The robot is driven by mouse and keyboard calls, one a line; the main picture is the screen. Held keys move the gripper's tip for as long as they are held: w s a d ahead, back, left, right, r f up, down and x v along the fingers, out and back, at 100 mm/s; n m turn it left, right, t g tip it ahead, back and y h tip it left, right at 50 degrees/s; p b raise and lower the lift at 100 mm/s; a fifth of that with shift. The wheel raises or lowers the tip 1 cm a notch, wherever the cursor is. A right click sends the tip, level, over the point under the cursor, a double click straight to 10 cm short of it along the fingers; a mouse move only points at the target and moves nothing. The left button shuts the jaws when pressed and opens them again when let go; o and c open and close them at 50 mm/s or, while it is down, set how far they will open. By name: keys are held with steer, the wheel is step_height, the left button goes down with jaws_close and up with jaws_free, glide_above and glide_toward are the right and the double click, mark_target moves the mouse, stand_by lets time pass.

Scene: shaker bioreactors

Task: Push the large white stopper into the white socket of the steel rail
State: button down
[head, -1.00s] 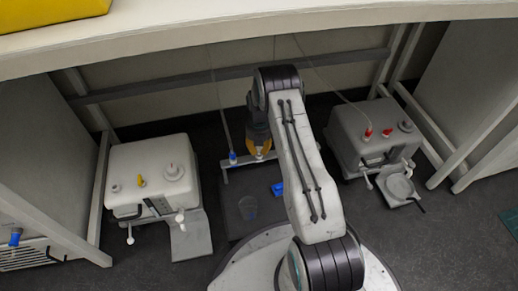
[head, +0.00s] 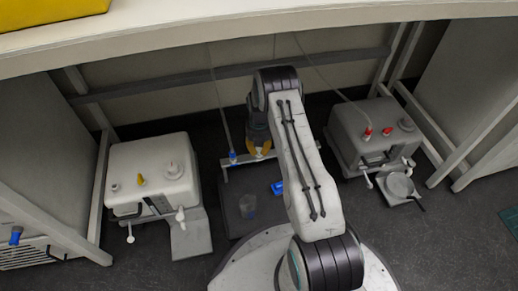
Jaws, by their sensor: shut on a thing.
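My gripper (head: 259,148), with yellow-orange fingers, points down at the steel rail (head: 245,159) under the bench. It is shut on the large white stopper, of which only a small pale patch shows between the fingertips. The stopper is right at the rail, but I cannot tell how deep it sits. The white socket is hidden by the gripper. A blue plug (head: 233,157) with a thin line stands at the rail's left end.
A white box unit (head: 150,170) with a yellow knob stands left, a grey-white unit (head: 365,130) with red caps right. A blue piece (head: 278,188) and a clear cup (head: 248,206) are on the dark plate in front. The bench top (head: 230,38) overhangs above.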

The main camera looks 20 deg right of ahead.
steer(key=c, duration=1.1)
jaws_free()
step_height(320, 180, up, 12)
steer(key=shift+w, duration=0.15)
